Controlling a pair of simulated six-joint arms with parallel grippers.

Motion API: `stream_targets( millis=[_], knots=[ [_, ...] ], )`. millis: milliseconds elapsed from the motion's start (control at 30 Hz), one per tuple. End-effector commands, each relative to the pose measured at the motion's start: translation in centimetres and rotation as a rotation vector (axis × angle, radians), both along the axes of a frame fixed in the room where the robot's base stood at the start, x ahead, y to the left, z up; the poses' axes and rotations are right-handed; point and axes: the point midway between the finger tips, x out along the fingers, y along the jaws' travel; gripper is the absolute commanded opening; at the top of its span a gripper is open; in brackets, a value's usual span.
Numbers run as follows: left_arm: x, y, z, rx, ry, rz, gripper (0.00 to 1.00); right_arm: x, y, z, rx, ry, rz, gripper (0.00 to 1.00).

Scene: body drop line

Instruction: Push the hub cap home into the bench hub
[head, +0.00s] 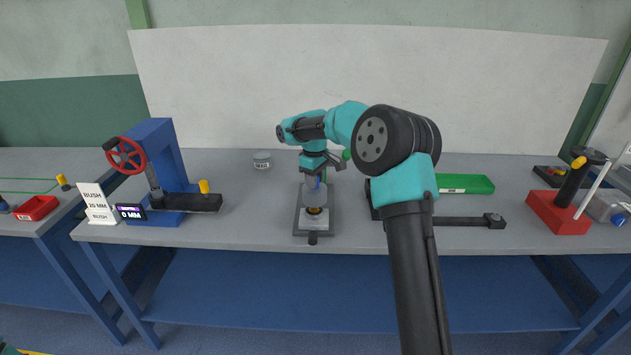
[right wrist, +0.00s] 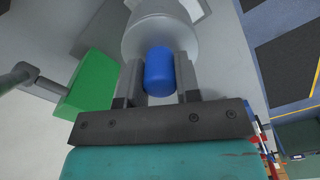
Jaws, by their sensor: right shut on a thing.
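My right gripper (head: 316,179) is over the middle of the bench, pointing down. It is shut on the blue knob (right wrist: 159,72) of a pale grey round part, which I take as the hub cap (right wrist: 160,38). The knob sits between the two fingers in the right wrist view. In the head view the grey cap (head: 313,196) is just above the bench hub (head: 315,224), a grey block fixture with a dark and orange centre. I cannot tell whether cap and hub touch. My left gripper is not in view.
A blue press (head: 170,160) with a red handwheel stands left. A small grey tin (head: 262,160) is behind the hub to the left. A green tray (head: 465,184) and a red block with a black lever (head: 560,212) are right. Bench between press and hub is clear.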

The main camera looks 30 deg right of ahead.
Motion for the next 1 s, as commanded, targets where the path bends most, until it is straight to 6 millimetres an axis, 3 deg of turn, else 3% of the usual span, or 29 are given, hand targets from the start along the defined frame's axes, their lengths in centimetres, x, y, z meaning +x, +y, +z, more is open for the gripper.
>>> stream_targets(
  millis=[367,1000],
  knots=[
    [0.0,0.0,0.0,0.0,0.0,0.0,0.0,0.0,0.0,-0.2,0.0,0.001,0.0,0.0],
    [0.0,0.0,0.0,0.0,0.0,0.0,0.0,0.0,0.0,-3.2,0.0,0.0,-0.002,0.0]
  ],
)
